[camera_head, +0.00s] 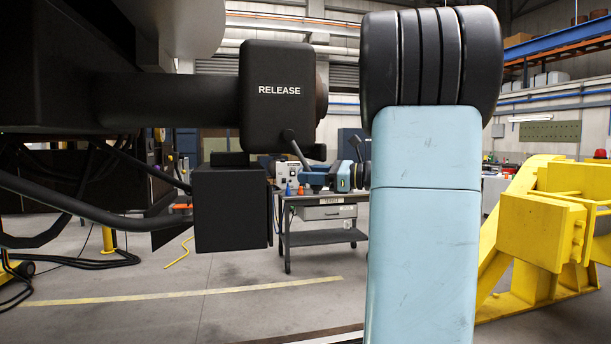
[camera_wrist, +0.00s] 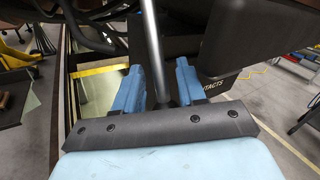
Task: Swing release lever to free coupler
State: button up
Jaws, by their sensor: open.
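The black coupler head (camera_head: 280,115), marked RELEASE, projects from the left in the head view. A thin dark release lever (camera_head: 298,150) with a rounded end slants down beside its lower right edge. My gripper (camera_head: 308,179) is just below the coupler head, its blue fingers pointing left at the lever's lower end. In the wrist view my gripper (camera_wrist: 158,68) is open, with one blue finger on each side of the lever rod (camera_wrist: 153,45). Gaps show between the rod and both fingers.
A black box (camera_head: 231,208) hangs below the coupler; a dark box with partly hidden lettering (camera_wrist: 215,85) is close by the right finger. A grey workbench (camera_head: 325,212) stands behind. A yellow steel frame (camera_head: 540,225) stands at right. Open floor lies below the coupler.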

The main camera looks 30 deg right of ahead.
jog(key=shift+x, duration=1.05)
jog(key=shift+c, duration=0.3)
grip_shut()
